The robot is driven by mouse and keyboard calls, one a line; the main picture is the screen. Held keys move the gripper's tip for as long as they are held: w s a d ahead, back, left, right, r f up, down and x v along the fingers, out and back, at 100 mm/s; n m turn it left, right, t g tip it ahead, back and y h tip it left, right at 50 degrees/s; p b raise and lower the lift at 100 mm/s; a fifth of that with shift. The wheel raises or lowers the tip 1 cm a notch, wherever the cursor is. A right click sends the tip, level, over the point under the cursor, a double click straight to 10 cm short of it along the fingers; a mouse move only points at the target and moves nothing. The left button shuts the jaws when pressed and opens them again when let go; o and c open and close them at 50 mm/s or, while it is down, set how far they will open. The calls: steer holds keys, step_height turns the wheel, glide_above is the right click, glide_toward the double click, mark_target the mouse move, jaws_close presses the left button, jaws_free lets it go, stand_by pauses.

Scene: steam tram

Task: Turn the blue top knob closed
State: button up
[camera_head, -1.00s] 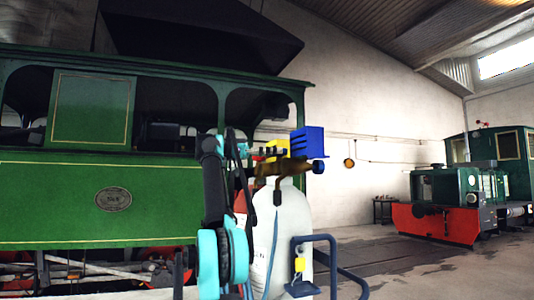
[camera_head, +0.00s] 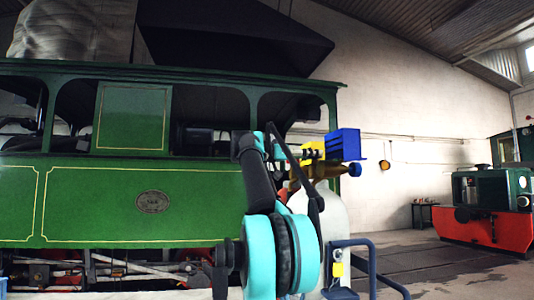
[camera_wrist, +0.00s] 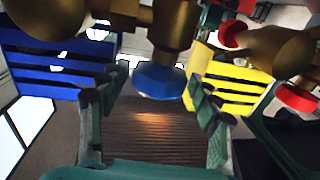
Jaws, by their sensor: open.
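The blue knob (camera_head: 355,169) sits at the right end of the brass valve (camera_head: 325,172) on top of a pale gas cylinder (camera_head: 333,215). In the wrist view the blue knob (camera_wrist: 158,80) shows near the middle, below a brass body (camera_wrist: 172,25). My gripper (camera_head: 328,148) is open at the valve, with one blue and one yellow ribbed finger. In the wrist view my gripper (camera_wrist: 150,88) has its blue finger left of the knob and its yellow finger right of it, with gaps showing. I cannot tell the knob's turn position.
A blue tubular frame (camera_head: 365,250) stands by the cylinder. A green tram (camera_head: 120,200) fills the left. Open floor (camera_head: 405,260) lies right, before a red and green locomotive (camera_head: 490,205).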

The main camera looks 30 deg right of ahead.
steer(key=shift+s+n+t, duration=0.2)
steer(key=shift+n+t, duration=0.4)
steer(key=shift+t, duration=0.3)
steer(key=a, duration=1.7)
steer(key=shift+a, duration=0.25)
steer(key=shift+w+d, duration=0.1)
steer(key=shift+d, duration=0.05)
